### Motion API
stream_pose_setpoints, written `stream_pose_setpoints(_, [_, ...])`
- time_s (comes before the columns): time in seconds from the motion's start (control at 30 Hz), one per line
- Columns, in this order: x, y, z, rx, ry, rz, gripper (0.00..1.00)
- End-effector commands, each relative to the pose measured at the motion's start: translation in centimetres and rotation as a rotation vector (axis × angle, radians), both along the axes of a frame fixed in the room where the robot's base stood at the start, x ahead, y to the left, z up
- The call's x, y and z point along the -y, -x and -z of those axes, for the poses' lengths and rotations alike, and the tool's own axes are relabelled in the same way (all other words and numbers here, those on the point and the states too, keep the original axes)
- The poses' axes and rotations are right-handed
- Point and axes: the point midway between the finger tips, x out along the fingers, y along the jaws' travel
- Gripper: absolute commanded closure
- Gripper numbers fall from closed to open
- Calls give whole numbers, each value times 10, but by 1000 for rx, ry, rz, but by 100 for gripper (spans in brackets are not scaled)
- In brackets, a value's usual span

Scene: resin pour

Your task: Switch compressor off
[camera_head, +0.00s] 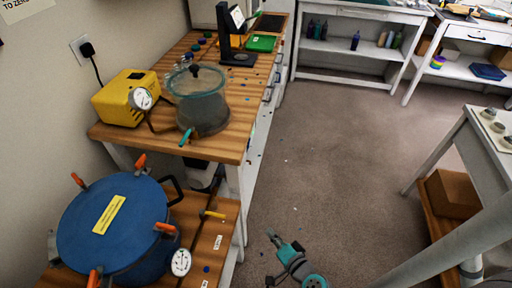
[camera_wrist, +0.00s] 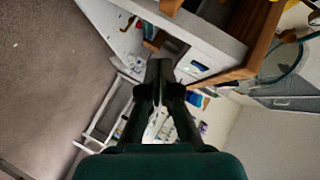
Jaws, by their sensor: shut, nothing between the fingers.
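No label that I can read names the compressor, and I cannot make out a switch. A yellow box (camera_head: 127,97) with a round dial beside it stands on the upper wooden bench against the wall. A white and black object (camera_head: 204,176), partly hidden, sits beneath that bench top. My gripper (camera_head: 271,235) is over open floor, right of the benches and apart from both objects. In the wrist view my gripper (camera_wrist: 158,66) has its fingers together with nothing between them.
A blue lidded pot (camera_head: 115,222) with orange clamps and a gauge stands on the lower bench (camera_head: 217,226). A clear pot (camera_head: 200,108) is at the upper bench's front. A black plug (camera_head: 87,49) is in the wall socket.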

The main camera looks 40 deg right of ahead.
Motion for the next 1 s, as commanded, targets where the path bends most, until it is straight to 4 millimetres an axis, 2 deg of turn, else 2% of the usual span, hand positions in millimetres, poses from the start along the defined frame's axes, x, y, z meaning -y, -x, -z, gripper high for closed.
stream_pose_setpoints(0.03, [17, -22, -3, 40, -55, 19, 100])
stream_pose_setpoints(0.2, [68, -79, -19, 183, -241, 45, 100])
stream_pose_setpoints(0.33, [110, -111, -43, 298, -351, 50, 100])
stream_pose_setpoints(0.5, [151, -133, -70, 411, -438, 45, 100])
stream_pose_setpoints(0.7, [168, -140, -82, 460, -473, 40, 100])
stream_pose_setpoints(1.0, [168, -140, -83, 461, -474, 39, 100])
